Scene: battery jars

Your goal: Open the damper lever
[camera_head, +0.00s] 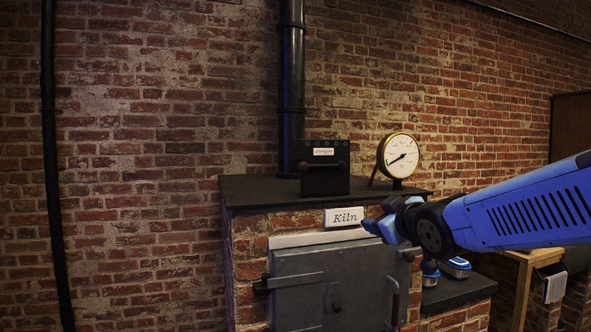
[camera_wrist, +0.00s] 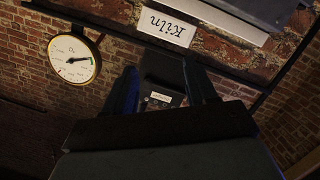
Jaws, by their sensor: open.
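The damper is a black box (camera_head: 324,170) with a small white label, standing on the kiln's dark top in front of the pipe. A short lever (camera_head: 304,167) with a knob appears to stick out at its left front. My gripper (camera_head: 374,224) is at the front right of the kiln, lower than the box and apart from it. In the wrist view the picture is upside down; the damper box (camera_wrist: 165,70) shows between the two fingers of my open, empty gripper (camera_wrist: 163,80). The lever is not clear there.
A round gauge (camera_head: 398,156) stands right of the box and also shows in the wrist view (camera_wrist: 74,59). The "Kiln" sign (camera_head: 344,217) is close by my gripper, above the kiln door (camera_head: 330,285). Blue items (camera_head: 455,267) lie on a dark ledge at right. A brick wall stands behind.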

